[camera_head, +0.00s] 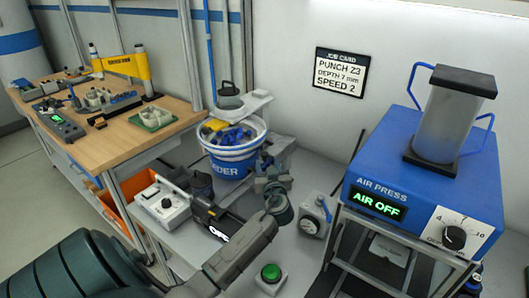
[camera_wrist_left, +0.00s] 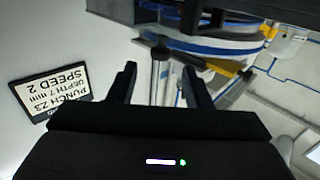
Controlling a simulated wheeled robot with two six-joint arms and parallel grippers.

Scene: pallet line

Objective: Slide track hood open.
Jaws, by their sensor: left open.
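A pale flat cover (camera_head: 243,108) with a dark handled piece (camera_head: 229,95) on it stands above the blue feeder bowl (camera_head: 232,165). It may be the track hood, but I cannot tell for sure. Blue parts and a yellow piece show in the bowl. My left gripper (camera_head: 176,180) is low, to the left of and in front of the bowl, apart from the cover. In the left wrist view the left gripper's two fingers (camera_wrist_left: 159,82) stand apart with nothing held between them. A thin post shows behind the gap. My right gripper is out of view.
The blue air press (camera_head: 400,170), its display reading AIR OFF, stands at the right. A white control box (camera_head: 163,205) is close to my left gripper. A green button (camera_head: 271,272) is in front. A wooden bench (camera_head: 120,140) is at the left; a job card (camera_head: 340,72) hangs behind.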

